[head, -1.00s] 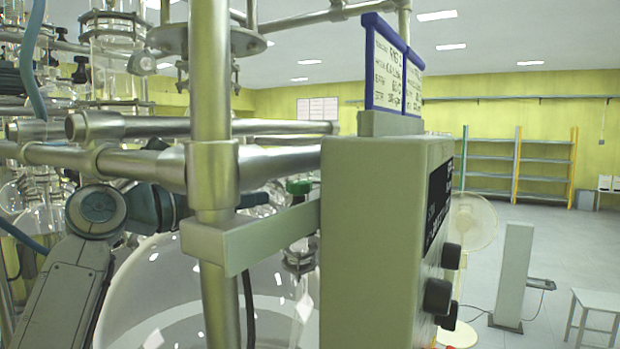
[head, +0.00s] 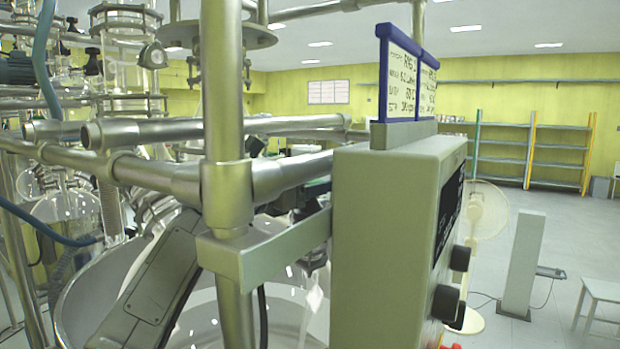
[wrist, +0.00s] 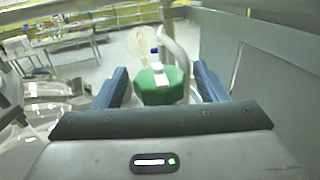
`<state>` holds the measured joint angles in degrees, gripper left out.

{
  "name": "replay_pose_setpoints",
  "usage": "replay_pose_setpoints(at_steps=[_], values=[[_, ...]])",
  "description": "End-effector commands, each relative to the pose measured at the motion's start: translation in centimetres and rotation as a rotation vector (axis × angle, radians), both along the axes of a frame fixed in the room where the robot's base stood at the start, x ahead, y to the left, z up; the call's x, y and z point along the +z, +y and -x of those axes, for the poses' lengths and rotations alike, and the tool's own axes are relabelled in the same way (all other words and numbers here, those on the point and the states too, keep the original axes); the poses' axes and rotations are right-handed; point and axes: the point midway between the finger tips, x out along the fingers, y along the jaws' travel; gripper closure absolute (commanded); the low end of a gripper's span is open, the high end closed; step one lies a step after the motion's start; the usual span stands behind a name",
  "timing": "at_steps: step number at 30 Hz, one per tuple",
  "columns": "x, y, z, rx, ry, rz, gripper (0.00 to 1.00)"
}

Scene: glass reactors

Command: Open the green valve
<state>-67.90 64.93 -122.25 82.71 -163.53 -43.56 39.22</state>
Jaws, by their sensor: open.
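The green valve (wrist: 150,88) shows in the wrist view as a faceted green knob, with a white part and a blue tip standing just above it in the picture. My gripper (wrist: 162,78) is open, with one blue finger on each side of the knob. A gap shows between the knob and each finger, so I see no grip on it. In the head view, my arm reaches behind the metal post, and the knob and fingers are largely hidden by the post, the bracket (head: 275,250) and the control box.
The grey-green control box (head: 385,235) with black knobs fills the middle of the head view, beside the upright metal post (head: 222,100). Horizontal pipes (head: 150,132) and large glass vessels (head: 85,300) crowd the left. Open floor with a fan (head: 487,215) lies right.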

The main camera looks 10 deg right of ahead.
Motion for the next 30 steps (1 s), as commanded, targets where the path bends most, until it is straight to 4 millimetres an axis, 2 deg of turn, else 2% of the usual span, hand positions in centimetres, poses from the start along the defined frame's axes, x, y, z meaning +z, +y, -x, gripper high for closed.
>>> replay_pose_setpoints(at_steps=[10, 11, 15, 23, 30], values=[[-0.02, -0.40, -0.23, 0.001, -0.001, 0.000, 0.34], [-0.01, -0.39, -0.22, 0.001, -0.001, 0.000, 0.40], [-0.01, -0.39, -0.22, 0.001, -0.001, 0.000, 0.78], [-0.36, -0.42, -0.19, 0.040, 0.001, -0.005, 0.78], [-0.41, -0.36, -0.17, 0.200, -0.001, -0.007, 0.78]])
